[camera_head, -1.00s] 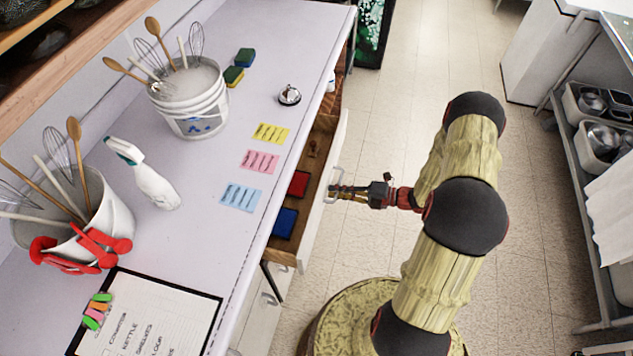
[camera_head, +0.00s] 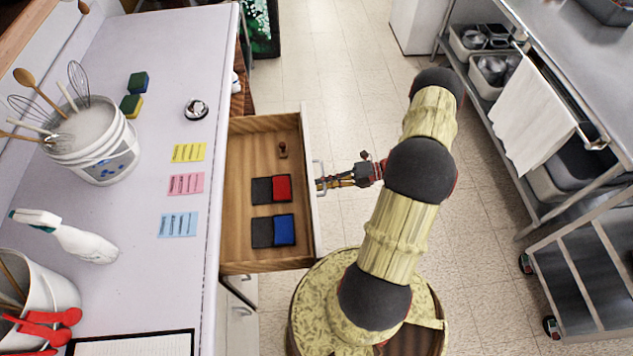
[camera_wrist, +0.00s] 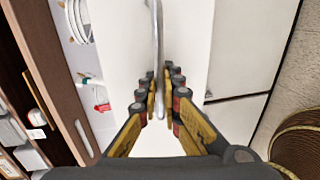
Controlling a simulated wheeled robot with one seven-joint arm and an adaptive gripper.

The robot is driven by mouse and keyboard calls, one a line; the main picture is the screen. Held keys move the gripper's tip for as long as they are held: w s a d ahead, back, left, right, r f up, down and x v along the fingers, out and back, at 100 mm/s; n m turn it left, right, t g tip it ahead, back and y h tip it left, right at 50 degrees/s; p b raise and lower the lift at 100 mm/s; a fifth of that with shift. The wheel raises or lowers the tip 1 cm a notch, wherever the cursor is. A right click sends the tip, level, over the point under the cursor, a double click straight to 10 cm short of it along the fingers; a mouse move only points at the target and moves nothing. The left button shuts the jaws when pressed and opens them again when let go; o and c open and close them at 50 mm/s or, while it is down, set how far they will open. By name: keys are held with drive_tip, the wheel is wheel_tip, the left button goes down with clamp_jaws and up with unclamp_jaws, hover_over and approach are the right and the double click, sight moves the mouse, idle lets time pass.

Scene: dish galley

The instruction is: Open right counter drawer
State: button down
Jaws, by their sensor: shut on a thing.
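The counter drawer (camera_head: 238,195) stands pulled out to the right from under the counter, its wooden inside in full view. It holds a red and black pad (camera_head: 282,188), a blue and black pad (camera_head: 284,230) and a small brown stamp-like item (camera_head: 282,149). My gripper (camera_head: 324,183) is at the metal handle on the drawer's white front. In the wrist view the fingers (camera_wrist: 161,108) are closed around the handle bar (camera_wrist: 157,50). The exact contact of the fingertips is small in the head view.
The counter top (camera_head: 170,110) holds a whisk bucket (camera_head: 105,150), a spray bottle (camera_head: 70,238), a bell (camera_head: 196,109) and coloured notes. A steel table with a hanging towel (camera_head: 540,105) stands at the right.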

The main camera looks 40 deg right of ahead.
idle(0.3)
drive_tip(key=c, duration=2.2)
unclamp_jaws()
drive_tip(key=shift+c, duration=0.2)
drive_tip(key=shift+d, duration=0.15)
drive_tip(key=v, duration=1.1)
drive_tip(key=shift+s+d, duration=0.3)
